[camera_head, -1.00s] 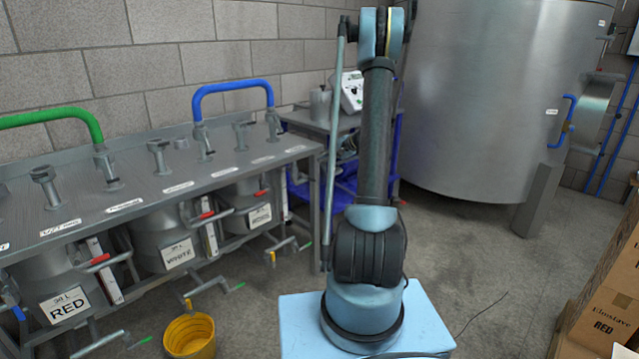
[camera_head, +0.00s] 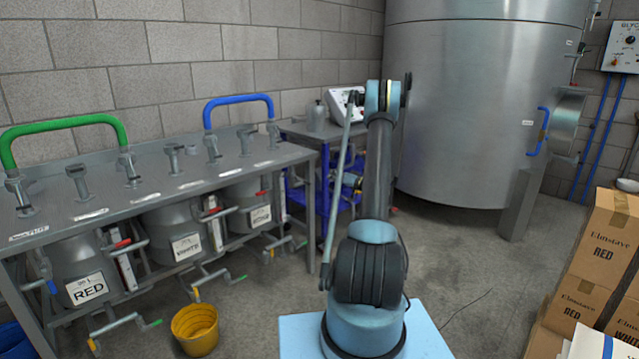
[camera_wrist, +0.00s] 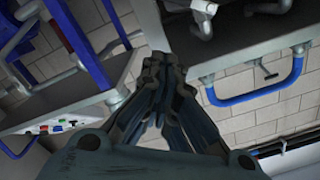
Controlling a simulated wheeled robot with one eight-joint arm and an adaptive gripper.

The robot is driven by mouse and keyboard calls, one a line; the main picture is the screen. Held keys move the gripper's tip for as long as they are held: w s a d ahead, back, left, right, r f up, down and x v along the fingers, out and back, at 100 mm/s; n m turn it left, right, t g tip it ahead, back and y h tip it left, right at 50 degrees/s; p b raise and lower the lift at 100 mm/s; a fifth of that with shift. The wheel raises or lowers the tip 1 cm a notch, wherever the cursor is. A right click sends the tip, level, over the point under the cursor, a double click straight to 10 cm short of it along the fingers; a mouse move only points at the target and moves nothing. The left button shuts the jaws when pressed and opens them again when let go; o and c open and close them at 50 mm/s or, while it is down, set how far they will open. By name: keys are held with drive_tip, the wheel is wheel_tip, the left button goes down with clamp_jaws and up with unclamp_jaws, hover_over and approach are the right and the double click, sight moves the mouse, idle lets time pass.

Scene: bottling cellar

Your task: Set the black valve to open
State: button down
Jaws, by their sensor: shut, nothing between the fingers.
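My gripper (camera_wrist: 165,85) shows in the wrist view with its dark fingers together and nothing between them. It hangs over the gap between the trolley and the rack with hoses. In the head view my arm rises in front, and I cannot make out the gripper there. I cannot pick out a valve that is clearly black. The rack (camera_head: 150,200) at left carries several grey valve stems, a green hose (camera_head: 65,125) and a blue hose (camera_head: 238,98). The blue hose also shows in the wrist view (camera_wrist: 262,95). Small red-handled valves (camera_head: 122,243) sit on the vessels below.
A large steel tank (camera_head: 480,110) stands behind my arm, and a blue trolley (camera_head: 325,195) stands beside the rack. A yellow bucket (camera_head: 196,328) is on the floor by the rack. Cardboard boxes (camera_head: 600,245) are stacked at right. Floor between the tank and boxes is clear.

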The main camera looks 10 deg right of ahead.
sight(303, 181)
drive_tip(key=x, duration=0.9)
drive_tip(key=shift+w+a, duration=0.15)
drive_tip(key=shift+a, duration=0.2)
drive_tip(key=shift+s+a+f, duration=0.1)
drive_tip(key=shift+a+f, duration=0.5)
drive_tip(key=shift+f, duration=0.2)
drive_tip(key=shift+s+a+f, duration=0.15)
drive_tip(key=shift+a+f, duration=0.45)
drive_tip(key=shift+f, duration=0.25)
